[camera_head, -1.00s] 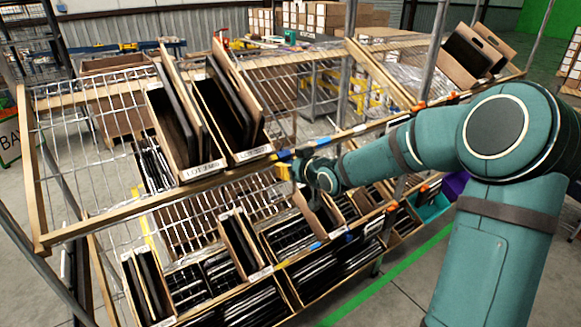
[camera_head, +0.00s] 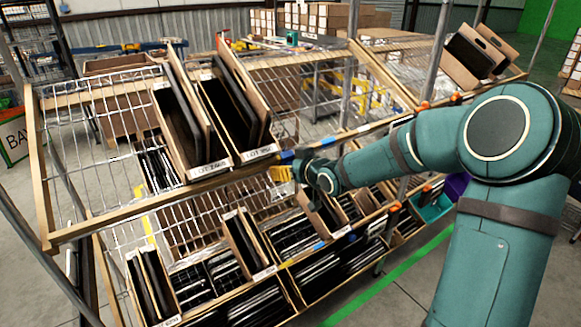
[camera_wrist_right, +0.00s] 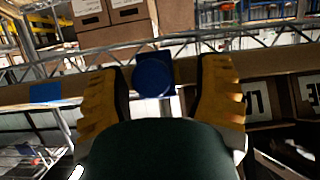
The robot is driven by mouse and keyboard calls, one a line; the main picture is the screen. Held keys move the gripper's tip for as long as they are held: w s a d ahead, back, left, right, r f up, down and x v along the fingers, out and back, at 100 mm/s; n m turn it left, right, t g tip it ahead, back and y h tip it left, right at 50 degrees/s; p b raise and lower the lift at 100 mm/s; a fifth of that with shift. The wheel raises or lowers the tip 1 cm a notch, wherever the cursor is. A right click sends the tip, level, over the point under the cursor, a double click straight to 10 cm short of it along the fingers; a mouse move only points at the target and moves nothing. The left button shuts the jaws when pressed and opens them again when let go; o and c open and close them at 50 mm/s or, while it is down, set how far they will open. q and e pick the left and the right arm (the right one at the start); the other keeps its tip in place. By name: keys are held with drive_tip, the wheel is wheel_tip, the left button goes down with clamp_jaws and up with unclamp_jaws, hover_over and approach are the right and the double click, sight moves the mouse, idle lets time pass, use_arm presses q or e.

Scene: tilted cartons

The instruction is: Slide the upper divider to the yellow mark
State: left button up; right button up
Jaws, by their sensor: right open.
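A blue round-ended piece (camera_wrist_right: 153,75), which looks like the upper divider's handle, stands at the upper shelf's front rail. In the right wrist view it lies between the two yellow fingers of my right gripper (camera_wrist_right: 159,100), with gaps on both sides. In the head view the blue piece (camera_head: 287,156) is just right of the labelled cartons, and my right gripper (camera_head: 282,173) is close below it, open. The rest of the divider cannot be made out. I cannot clearly pick out a yellow mark on the upper rail. My left gripper is not in view.
Two tilted cartons (camera_head: 205,169) with dark contents stand left of the gripper on the upper shelf. Blue tape (camera_wrist_right: 45,92) marks the rail. Tilted cartons (camera_head: 262,271) fill much of the lower shelf. More cartons (camera_head: 480,55) lean at the upper right.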

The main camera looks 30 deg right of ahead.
drive_tip(key=shift+s+d, duration=0.1)
drive_tip(key=shift+s, duration=0.05)
drive_tip(key=a+v, duration=0.1)
drive_tip(key=v, duration=1)
drive_tip(key=shift+s+d+r, duration=0.25)
drive_tip(key=shift+s+d, duration=0.05)
drive_tip(key=shift+d, duration=0.1)
drive_tip(key=w+a+f+m+g+y, duration=0.1)
drive_tip(key=a+f+g, duration=0.1)
drive_tip(key=a+f, duration=0.35)
drive_tip(key=a+f+m+g+y, duration=0.1)
drive_tip(key=a+f, duration=0.2)
drive_tip(key=f, duration=0.6)
drive_tip(key=s+a+f+g, duration=0.4)
drive_tip(key=s+a+f, duration=0.4)
drive_tip(key=f, duration=0.3)
drive_tip(key=s+a+f+g, duration=0.5)
drive_tip(key=s+a+f, duration=0.3)
drive_tip(key=f, duration=0.4)
drive_tip(key=shift+s+m+y, duration=0.3)
drive_tip(key=shift+s, duration=0.05)
drive_tip(key=shift+a, duration=0.1)
